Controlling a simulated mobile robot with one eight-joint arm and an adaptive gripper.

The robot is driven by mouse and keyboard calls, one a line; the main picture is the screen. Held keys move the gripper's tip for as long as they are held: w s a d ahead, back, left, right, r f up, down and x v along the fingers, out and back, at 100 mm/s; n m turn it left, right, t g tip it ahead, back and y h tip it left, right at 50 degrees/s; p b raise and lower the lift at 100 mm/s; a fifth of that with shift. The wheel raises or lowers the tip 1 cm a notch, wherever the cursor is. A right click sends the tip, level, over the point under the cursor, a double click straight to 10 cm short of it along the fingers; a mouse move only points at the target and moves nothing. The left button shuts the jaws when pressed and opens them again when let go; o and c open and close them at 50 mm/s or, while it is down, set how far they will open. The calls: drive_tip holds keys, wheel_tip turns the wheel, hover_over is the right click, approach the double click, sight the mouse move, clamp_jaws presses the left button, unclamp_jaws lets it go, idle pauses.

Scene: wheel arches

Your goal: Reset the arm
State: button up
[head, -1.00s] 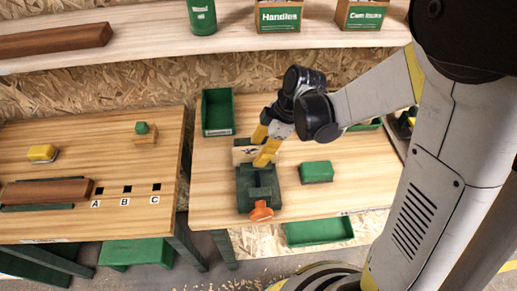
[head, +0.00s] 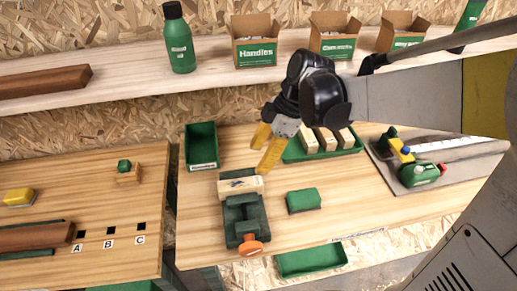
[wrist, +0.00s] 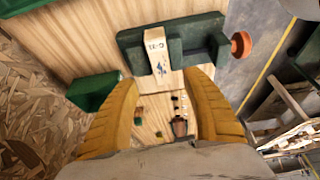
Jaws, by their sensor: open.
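My gripper (head: 260,157) has yellow fingers spread apart and hangs above the right bench, just behind the vise. Nothing shows between its fingers. A dark green vise (head: 246,217) with an orange knob (head: 250,248) stands on the bench. A pale wooden block (head: 240,185) sits at the vise's back end, apart from the fingers; I cannot tell how tightly it is held.
A green box (head: 303,200) lies right of the vise, and an empty green bin (head: 201,146) stands behind left. A green tray (head: 296,154) holds pale blocks. Tools lie on a grey mat (head: 380,158). A shelf (head: 130,85) with cartons and a bottle runs behind.

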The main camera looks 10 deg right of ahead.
drive_tip(key=shift+d+r, duration=0.1)
drive_tip(key=shift+r, duration=0.2)
drive_tip(key=s+d+r+m+t+h+b, duration=0.1)
drive_tip(key=s+d+m+t+h, duration=0.3)
drive_tip(key=s+m, duration=0.6)
drive_tip(key=d+r+m+t, duration=0.1)
drive_tip(key=d+m+t, duration=0.1)
drive_tip(key=m, duration=0.5)
drive_tip(key=shift+s+d+r+m+t+h+b, duration=0.2)
drive_tip(key=shift+d+m+t+h+b, duration=0.15)
drive_tip(key=shift+d, duration=0.5)
